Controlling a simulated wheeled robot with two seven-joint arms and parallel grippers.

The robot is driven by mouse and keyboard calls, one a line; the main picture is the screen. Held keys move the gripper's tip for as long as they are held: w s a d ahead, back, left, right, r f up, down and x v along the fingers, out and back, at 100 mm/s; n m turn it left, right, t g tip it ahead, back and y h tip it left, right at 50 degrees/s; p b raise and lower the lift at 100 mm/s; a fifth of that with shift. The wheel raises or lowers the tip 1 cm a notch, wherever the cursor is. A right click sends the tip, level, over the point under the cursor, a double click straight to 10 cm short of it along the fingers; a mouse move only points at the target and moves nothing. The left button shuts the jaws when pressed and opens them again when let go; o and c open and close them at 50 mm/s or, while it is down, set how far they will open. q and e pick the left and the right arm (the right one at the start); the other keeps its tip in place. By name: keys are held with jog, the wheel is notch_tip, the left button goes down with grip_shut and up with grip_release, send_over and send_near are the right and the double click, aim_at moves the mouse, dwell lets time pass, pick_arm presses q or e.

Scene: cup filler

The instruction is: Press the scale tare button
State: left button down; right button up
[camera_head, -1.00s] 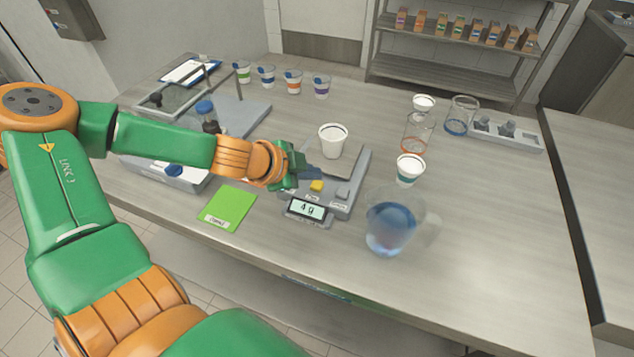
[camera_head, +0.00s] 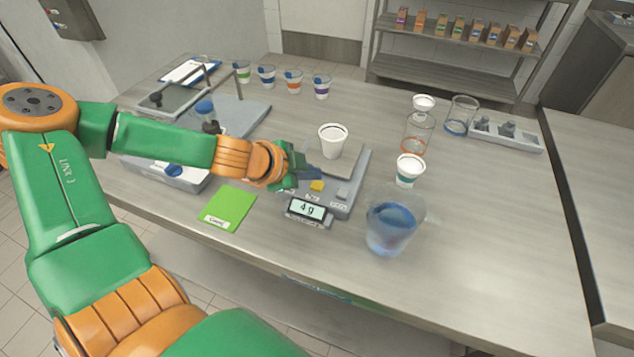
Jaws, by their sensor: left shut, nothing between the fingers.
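The grey scale (camera_head: 349,182) stands on the table with a white cup (camera_head: 332,140) upright on its plate. Its display (camera_head: 307,208) at the front reads 4 g. A yellow button (camera_head: 317,186) and a grey button (camera_head: 343,192) sit on the scale's front part. My left gripper (camera_head: 316,176) is shut and empty, its fingertips at or just above the back of the yellow button. I cannot tell whether they touch it. The labels by the buttons are too small to read. My right gripper is not in view.
A pitcher of blue liquid (camera_head: 392,224) stands right of the scale, near the table's front. A green card (camera_head: 228,208) lies left of the display. A cup with a teal band (camera_head: 409,170) and clear beakers (camera_head: 417,132) stand to the right. Several coloured cups (camera_head: 294,81) stand behind.

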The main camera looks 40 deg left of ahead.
aim_at(312, 186)
pick_arm(q)
jog(key=shift+f+b, duration=0.4)
jog(key=shift+f+b, duration=0.5)
jog(key=shift+f, duration=0.05)
dwell(0.6)
jog(key=shift+r, duration=0.15)
jog(key=shift+r+p, duration=0.8)
jog(key=shift+p, duration=0.1)
notch_tip(312, 186, up, 5)
jog(key=p, duration=0.5)
jog(key=shift+r, duration=0.15)
